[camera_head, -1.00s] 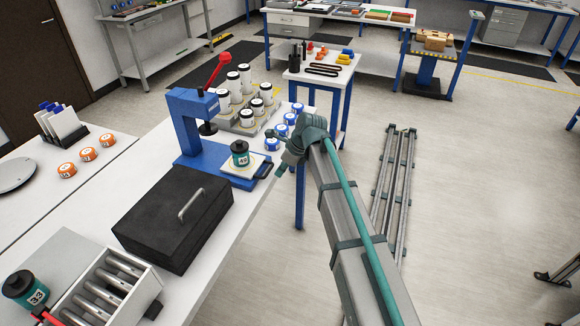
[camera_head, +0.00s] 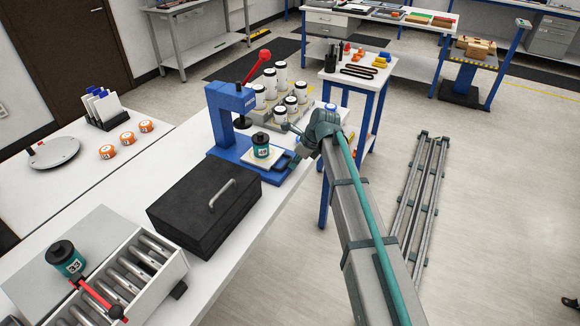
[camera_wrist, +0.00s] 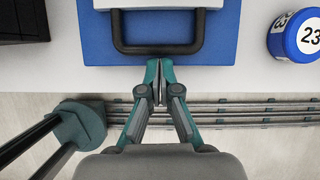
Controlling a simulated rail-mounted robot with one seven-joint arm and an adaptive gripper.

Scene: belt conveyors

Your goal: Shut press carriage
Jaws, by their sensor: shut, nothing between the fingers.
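The blue press (camera_head: 228,108) with its red lever (camera_head: 258,63) stands on the white bench. Its carriage, with a pale plate (camera_head: 273,163), sticks out in front of the press head toward the bench edge. A teal canister (camera_head: 261,146) with a black lid stands upright on the plate. In the wrist view the carriage's black U-shaped handle (camera_wrist: 157,49) lies straight ahead. My gripper (camera_wrist: 158,65) is shut and empty. Its tips are at the outer side of the handle bar, very close; I cannot tell if they touch. In the head view my gripper (camera_head: 294,160) is beside the carriage front.
A black box with a handle (camera_head: 205,205) stands close in front of the press. White canisters (camera_head: 272,84) stand behind it in a tray. A blue roll labelled 23 (camera_wrist: 295,37) sits right of the press base. Floor right of the bench is open around the rails (camera_head: 415,200).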

